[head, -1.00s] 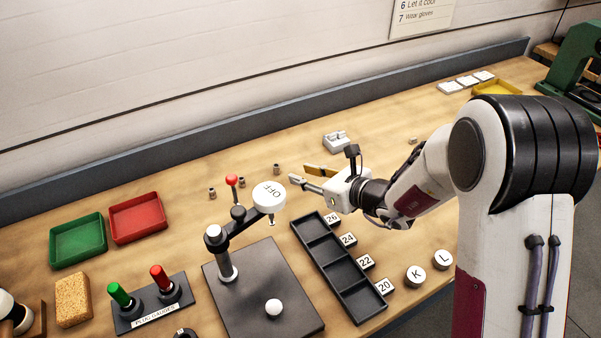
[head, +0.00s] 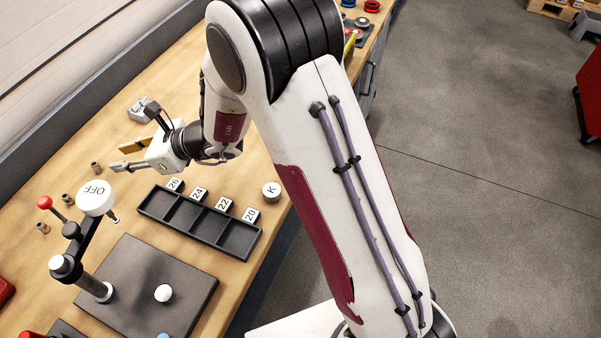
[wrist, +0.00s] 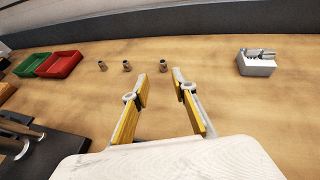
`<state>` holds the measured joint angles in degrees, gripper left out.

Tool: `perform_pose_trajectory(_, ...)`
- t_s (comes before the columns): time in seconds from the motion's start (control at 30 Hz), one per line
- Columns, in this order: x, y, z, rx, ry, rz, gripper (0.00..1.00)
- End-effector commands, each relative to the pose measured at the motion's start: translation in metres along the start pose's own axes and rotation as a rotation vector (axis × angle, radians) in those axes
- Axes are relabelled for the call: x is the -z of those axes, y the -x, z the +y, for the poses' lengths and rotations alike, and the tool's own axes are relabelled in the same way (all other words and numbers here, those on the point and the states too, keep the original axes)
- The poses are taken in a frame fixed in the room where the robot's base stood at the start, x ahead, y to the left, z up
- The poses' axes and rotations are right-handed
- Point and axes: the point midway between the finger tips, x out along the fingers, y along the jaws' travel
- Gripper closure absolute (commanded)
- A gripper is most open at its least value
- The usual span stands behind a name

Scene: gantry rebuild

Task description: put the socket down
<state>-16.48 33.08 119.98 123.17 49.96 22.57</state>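Three small grey-brown sockets stand apart on the wooden bench in the head view: a near one (head: 43,228), a middle one (head: 66,198) and a far one (head: 95,167). In the wrist view they form a row, left (wrist: 102,66), middle (wrist: 127,66) and right (wrist: 163,66). My gripper (head: 120,156) is just right of the far socket. Its yellow-padded fingers (wrist: 160,85) are apart with nothing held between them. The right socket shows beyond the gap, free of both fingers. A black tray (head: 190,236) with number labels 26, 24, 22 and 20 has empty compartments.
A lever post with a white OFF disc (head: 95,197) stands on a dark plate (head: 125,262), near the sockets. A grey fixture (wrist: 257,62) sits right of my gripper. Red (wrist: 58,65) and green (wrist: 33,61) trays lie left. Bench around the sockets is clear.

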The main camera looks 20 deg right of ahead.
Motion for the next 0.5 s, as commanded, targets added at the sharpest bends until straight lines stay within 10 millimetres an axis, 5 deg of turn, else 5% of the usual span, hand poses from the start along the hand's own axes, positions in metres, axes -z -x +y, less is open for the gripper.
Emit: perform_pose_trajectory(0.5,-0.054,0.08,0.052,-0.168,0.448,0.015,0.73)
